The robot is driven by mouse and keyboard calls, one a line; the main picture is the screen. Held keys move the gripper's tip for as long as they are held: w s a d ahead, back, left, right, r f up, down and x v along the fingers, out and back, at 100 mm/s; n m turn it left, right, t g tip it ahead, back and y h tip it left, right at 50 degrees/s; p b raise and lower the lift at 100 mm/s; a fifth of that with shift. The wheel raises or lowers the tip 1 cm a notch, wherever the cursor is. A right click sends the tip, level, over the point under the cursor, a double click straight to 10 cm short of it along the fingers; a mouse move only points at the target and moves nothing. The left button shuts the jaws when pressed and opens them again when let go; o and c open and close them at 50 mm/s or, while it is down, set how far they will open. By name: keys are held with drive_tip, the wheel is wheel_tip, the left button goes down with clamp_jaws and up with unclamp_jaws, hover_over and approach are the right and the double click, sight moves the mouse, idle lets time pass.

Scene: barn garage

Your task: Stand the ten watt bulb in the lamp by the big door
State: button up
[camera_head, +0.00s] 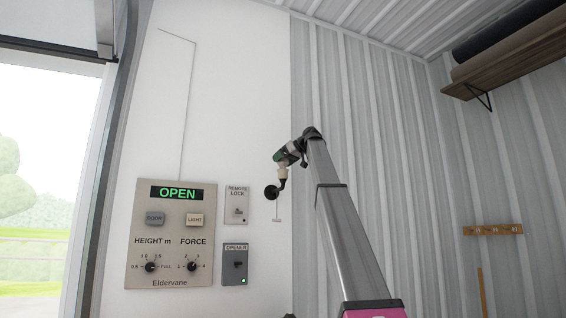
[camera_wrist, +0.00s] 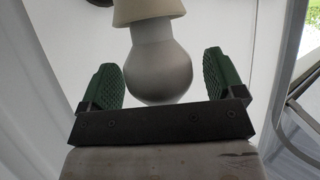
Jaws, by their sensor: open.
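A frosted white bulb (camera_wrist: 159,72) is in the wrist view, its neck meeting a cream lamp socket (camera_wrist: 148,10). It appears seated in the socket, though how deep I cannot tell. My gripper (camera_wrist: 158,82) is open, one green finger on each side of the bulb, with a visible gap on both sides. In the head view my gripper (camera_head: 281,156) is just above the cream socket (camera_head: 283,172), which is by a round black wall mount (camera_head: 271,192). The bulb cannot be made out there, and no wattage marking is readable.
A control panel (camera_head: 171,234) reading OPEN is on the white wall, with a remote lock switch (camera_head: 237,205) and an opener switch (camera_head: 235,265) beside it. The big door opening (camera_head: 45,170) is at left. A shelf (camera_head: 510,58) and a peg rail (camera_head: 493,230) are at right.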

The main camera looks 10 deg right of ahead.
drive_tip(key=v, duration=1.2)
